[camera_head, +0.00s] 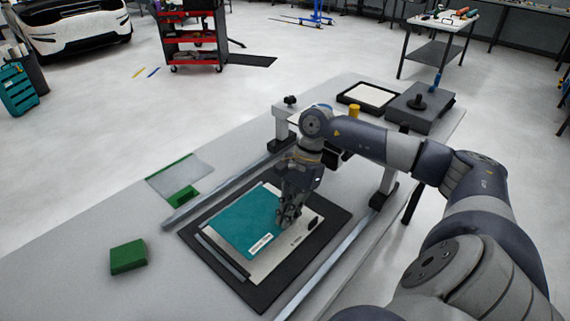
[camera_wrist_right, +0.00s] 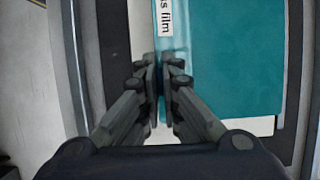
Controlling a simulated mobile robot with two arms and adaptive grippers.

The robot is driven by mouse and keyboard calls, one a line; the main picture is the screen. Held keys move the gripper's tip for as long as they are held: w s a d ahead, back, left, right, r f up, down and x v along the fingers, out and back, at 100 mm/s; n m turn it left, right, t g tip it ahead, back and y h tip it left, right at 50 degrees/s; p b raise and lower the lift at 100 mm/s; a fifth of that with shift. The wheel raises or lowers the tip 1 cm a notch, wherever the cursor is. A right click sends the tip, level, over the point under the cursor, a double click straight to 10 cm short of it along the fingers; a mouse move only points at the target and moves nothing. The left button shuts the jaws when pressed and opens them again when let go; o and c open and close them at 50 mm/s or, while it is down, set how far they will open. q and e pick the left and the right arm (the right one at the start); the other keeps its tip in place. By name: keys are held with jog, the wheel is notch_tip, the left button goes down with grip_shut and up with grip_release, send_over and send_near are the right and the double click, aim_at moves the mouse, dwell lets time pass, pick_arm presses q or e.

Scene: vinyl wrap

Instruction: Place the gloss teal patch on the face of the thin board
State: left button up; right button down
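The gloss teal patch (camera_head: 243,222) is a flat teal sheet with a white label along one edge. It lies over most of the cream thin board (camera_head: 268,267); I cannot tell whether it touches the board all over. In the right wrist view the patch (camera_wrist_right: 235,60) fills the right side, its label beside the fingertips. My right gripper (camera_head: 287,217) is at the patch's right edge in the head view. Its fingers (camera_wrist_right: 161,72) are close together with the patch's edge between them. The fingers hide part of that edge. My left gripper is not in view.
A black mat (camera_head: 262,299) lies under the board, between metal rails (camera_head: 225,190). A green block (camera_head: 128,257) and a grey-and-green sheet (camera_head: 182,176) lie left on the table. A black tray (camera_head: 368,95) and grey box (camera_head: 420,107) stand at the far end.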

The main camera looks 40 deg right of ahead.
jog(key=shift+w+a+f, duration=0.1)
jog(key=shift+w+a, duration=0.15)
jog(key=shift+a, duration=0.05)
notch_tip(320, 180, down, 3)
jog(key=shift+r+p, duration=0.15)
jog(key=shift+p, duration=0.75)
jog(key=shift+f, duration=0.35)
jog(key=shift+f, duration=0.1)
jog(key=c, duration=2.2)
grip_release()
jog(key=shift+c, duration=0.2)
jog(key=o, duration=0.4)
jog(key=shift+o, duration=0.2)
